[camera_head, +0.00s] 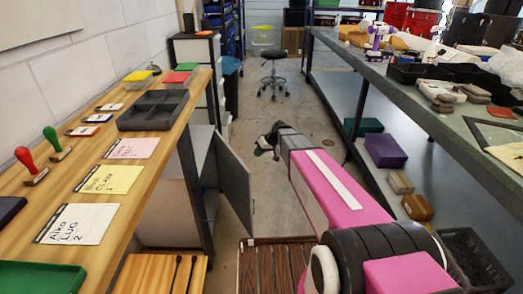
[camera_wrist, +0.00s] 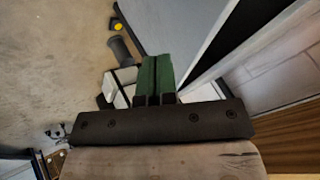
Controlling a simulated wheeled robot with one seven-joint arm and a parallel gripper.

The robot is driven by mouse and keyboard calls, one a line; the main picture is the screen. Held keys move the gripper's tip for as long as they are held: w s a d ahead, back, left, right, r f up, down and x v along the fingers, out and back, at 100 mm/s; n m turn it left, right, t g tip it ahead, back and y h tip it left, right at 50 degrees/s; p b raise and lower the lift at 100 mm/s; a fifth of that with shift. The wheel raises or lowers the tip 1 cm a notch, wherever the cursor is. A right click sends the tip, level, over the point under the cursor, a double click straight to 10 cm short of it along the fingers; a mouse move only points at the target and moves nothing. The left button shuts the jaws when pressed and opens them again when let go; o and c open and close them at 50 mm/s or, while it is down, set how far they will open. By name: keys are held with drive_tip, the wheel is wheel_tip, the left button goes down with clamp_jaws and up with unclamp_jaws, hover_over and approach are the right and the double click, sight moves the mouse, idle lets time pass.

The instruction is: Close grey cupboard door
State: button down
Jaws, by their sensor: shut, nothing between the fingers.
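The grey cupboard door (camera_head: 234,182) stands wide open under the wooden bench on the left, swung out into the aisle. Part of the grey cupboard (camera_head: 203,150) shows behind the bench leg. My gripper (camera_head: 261,150) is in the aisle, to the right of the door's upper edge and apart from it in the picture; its distance from the door in depth is unclear. In the wrist view my gripper's green fingers (camera_wrist: 155,78) are together, with nothing between them. A grey panel (camera_wrist: 180,25) lies beyond them; I cannot tell for sure that it is the door.
The wooden bench (camera_head: 150,150) on the left carries stamps, note cards and a dark tray (camera_head: 153,110). A long workbench (camera_head: 400,95) with crates and boxes on its lower shelf bounds the right. A stool (camera_head: 273,75) stands far down the aisle. Floor between is mostly clear.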

drive_tip(key=s+a+f, duration=0.1)
drive_tip(key=a+f, duration=0.2)
drive_tip(key=a, duration=0.3)
drive_tip(key=shift+s+a+f, duration=0.15)
drive_tip(key=shift+f, duration=0.15)
drive_tip(key=s+a, duration=0.2)
drive_tip(key=a, duration=0.5)
drive_tip(key=s+a+m+t, duration=0.1)
drive_tip(key=s+a, duration=0.2)
drive_tip(key=a, duration=0.4)
drive_tip(key=shift+m, duration=0.3)
